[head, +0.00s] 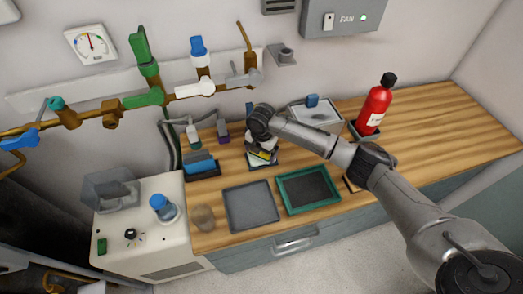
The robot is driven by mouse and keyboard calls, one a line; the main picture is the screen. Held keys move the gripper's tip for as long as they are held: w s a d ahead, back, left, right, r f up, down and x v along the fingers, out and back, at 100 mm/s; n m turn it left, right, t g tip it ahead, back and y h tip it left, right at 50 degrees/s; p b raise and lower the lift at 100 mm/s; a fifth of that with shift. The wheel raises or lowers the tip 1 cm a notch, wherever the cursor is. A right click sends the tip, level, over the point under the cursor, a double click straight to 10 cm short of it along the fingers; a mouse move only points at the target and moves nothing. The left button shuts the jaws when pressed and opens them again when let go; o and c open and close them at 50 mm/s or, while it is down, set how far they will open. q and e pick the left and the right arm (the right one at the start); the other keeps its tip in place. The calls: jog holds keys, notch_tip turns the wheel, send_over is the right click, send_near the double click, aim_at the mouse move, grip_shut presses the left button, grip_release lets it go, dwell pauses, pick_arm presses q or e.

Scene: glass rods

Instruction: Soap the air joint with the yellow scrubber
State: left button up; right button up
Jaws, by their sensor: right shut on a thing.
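My right gripper (260,144) is over the worktop at the back, pointing down and shut on the yellow scrubber (264,154). Only a small yellow part of the scrubber shows under the gripper; the rest is hidden. It is just above or at a small dark holder, and I cannot tell if they touch. Pipe fittings run along the wall: a green valve (146,97), a white fitting with a blue top (198,70) and a grey fitting (242,77). I cannot tell which one is the air joint. My left gripper is out of view.
A grey tray (251,206) and a green-rimmed tray (284,200) lie at the front of the wooden worktop (440,115). A red extinguisher (373,108) stands at right. A blue-topped item (201,166) stands left of the gripper. The worktop's far right is clear.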

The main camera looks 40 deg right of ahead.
dwell(0.6)
jog(key=shift+f+p, duration=0.15)
jog(key=shift+p, duration=0.2)
dwell(0.5)
dwell(0.5)
notch_tip(320, 180, up, 5)
jog(key=p, duration=0.5)
notch_tip(320, 180, up, 2)
jog(key=p, duration=0.3)
jog(key=shift+m, duration=0.3)
dwell(0.6)
